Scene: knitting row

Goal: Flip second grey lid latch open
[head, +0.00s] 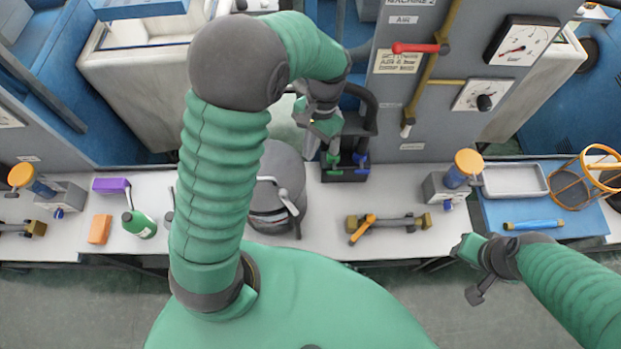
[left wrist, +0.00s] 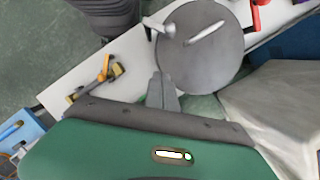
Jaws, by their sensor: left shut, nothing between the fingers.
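The round grey lid (head: 283,165) tops a dark grey drum on the bench, partly hidden behind my left arm in the head view. In the left wrist view the lid (left wrist: 222,62) is a flat disc. One light grey latch (left wrist: 206,33) lies across its face, and another (left wrist: 160,27) sits at its rim. I cannot tell which is the second. My left gripper (head: 326,128) is shut and empty beside the lid; its fingertips (left wrist: 161,78) are apart from both latches in the wrist view. My right gripper (head: 466,248) is in front of the bench; its jaw opening is unclear.
A dark stand with green and blue parts (head: 345,168) is right of the drum. A brass valve with an orange lever (head: 388,222) lies farther right. A green bottle (head: 140,224) stands left of my arm. A grey gauge panel with a red handle (head: 418,48) rises behind.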

